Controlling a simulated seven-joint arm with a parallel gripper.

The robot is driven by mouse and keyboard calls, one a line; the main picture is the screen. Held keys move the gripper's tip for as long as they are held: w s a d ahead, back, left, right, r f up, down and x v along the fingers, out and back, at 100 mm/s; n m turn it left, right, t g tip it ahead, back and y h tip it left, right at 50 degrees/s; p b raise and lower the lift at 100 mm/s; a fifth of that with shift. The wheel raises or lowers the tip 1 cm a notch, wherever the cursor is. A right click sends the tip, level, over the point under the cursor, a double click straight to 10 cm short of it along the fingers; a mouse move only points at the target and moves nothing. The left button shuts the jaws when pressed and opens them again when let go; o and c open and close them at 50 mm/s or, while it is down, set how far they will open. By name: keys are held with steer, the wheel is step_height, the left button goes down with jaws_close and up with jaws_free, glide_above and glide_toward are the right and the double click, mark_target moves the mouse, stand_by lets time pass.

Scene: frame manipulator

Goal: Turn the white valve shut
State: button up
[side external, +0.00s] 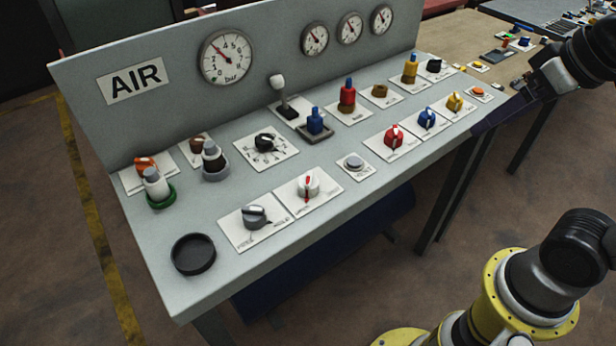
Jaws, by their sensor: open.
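The white valve (309,186) is a small round knob with a red pointer. It sits on a white labelled plate near the front edge of the sloping grey console, in side external view. The red pointer lies along the front-to-back direction of the panel; the small labels are too small to read surely. My gripper (487,124) is a dark shape at the right end of the console, well to the right of the white valve and apart from it. It is open and its fingertips are hard to make out.
A grey knob (254,217) stands close left of the valve, a round button (354,163) close right. Red (394,137), blue (427,118) and yellow (454,102) knobs lie towards my gripper. A black lever with a white knob (277,82) rises behind. A dark cup (193,254) is at front left.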

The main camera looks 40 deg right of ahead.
steer(key=w+a+r+g, duration=0.1)
steer(key=w+a+r, duration=0.25)
steer(key=w, duration=0.45)
steer(key=n+g, duration=0.2)
steer(key=g, duration=0.2)
glide_above(308, 178)
step_height(308, 178, down, 10)
steer(key=f, duration=0.1)
step_height(308, 178, down, 12)
steer(key=shift+f, duration=0.25)
jaws_close()
